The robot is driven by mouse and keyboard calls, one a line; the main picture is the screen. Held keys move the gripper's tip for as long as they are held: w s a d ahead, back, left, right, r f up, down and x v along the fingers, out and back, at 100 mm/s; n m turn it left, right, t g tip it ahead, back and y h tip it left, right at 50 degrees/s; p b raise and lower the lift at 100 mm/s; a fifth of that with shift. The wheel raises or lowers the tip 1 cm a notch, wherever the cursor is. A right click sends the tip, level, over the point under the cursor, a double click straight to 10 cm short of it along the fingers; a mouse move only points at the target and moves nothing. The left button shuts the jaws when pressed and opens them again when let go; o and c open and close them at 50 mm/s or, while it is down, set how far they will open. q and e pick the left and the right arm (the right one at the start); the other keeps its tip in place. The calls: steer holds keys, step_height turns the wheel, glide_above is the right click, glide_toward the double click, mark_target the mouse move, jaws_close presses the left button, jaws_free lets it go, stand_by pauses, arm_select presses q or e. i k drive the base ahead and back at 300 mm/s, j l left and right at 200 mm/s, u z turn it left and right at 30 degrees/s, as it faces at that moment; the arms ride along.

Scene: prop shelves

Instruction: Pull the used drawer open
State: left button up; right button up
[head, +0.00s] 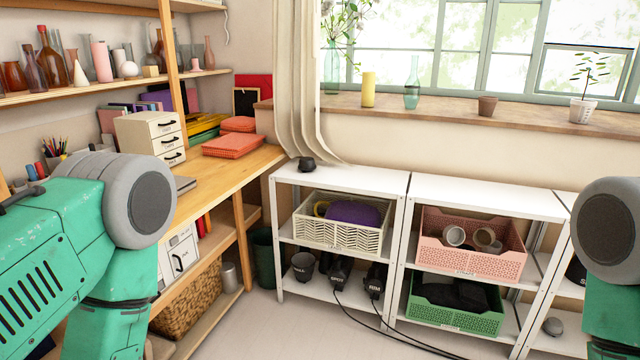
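A small cream drawer unit (134,137) stands on the wooden desk at the left. Its stacked drawers have dark handles and face right; they look closed. Small labels on them are too small to read. A second white drawer unit (180,252) with dark handles is on the shelf below the desk, partly hidden by my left arm. I cannot tell which drawer is the used one. My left arm comes in from the left, in front of the desk, and my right arm shows at the right edge. Neither gripper is in view.
The wooden desk (221,172) holds orange cases (233,145) and a pencil cup (56,160). White shelves (466,194) under the window hold a cream crate (330,235), a pink crate (470,260) and a green crate (455,316). The floor (270,330) between is clear except for a cable.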

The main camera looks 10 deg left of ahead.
mark_target(157, 128)
steer(key=i, duration=0.65)
steer(key=i+u, duration=0.15)
steer(key=i, duration=0.45)
steer(key=i+l, duration=0.15)
steer(key=i, duration=0.5)
steer(key=u, duration=0.05)
